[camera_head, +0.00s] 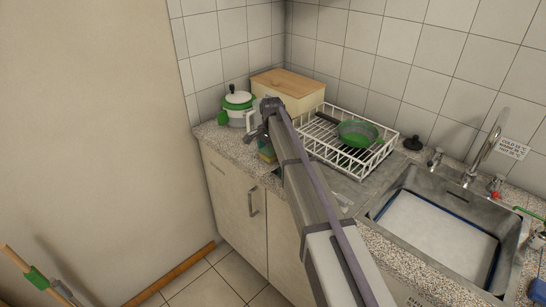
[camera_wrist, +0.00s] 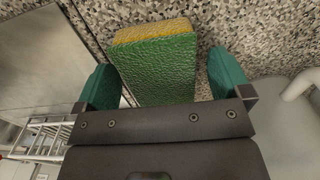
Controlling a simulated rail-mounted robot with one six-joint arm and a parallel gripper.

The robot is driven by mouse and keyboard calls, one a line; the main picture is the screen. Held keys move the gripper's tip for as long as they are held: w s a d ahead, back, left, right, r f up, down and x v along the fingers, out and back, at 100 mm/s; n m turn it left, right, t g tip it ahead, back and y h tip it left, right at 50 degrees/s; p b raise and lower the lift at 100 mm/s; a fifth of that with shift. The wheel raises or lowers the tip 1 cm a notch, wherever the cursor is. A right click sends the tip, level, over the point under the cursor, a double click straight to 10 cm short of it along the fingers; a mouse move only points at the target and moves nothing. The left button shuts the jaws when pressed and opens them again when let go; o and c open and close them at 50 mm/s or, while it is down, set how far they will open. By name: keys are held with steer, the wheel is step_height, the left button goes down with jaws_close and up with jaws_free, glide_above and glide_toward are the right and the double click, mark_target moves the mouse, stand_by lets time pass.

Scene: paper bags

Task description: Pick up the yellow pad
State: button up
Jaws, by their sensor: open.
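The yellow pad (camera_wrist: 150,32) shows in the wrist view as a thick block with a green rough face towards the camera and a yellow edge at the far end. It lies over the speckled counter. My gripper (camera_wrist: 160,66) is open, with one teal finger on each side of the pad and visible gaps between fingers and pad. The pad's near end is hidden behind the gripper body. In the head view, a small yellow patch of the pad (camera_head: 267,157) shows at the counter's front edge, just below the end of my arm, which hides most of it.
A white dish rack (camera_head: 383,153) with a green pan (camera_head: 357,133) stands right of my arm. A white and green pot (camera_head: 238,100) and a wooden-lidded box (camera_head: 288,88) stand behind. The sink (camera_head: 437,232) is at the right. A wall is at the left.

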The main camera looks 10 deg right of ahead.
steer(key=c, duration=1)
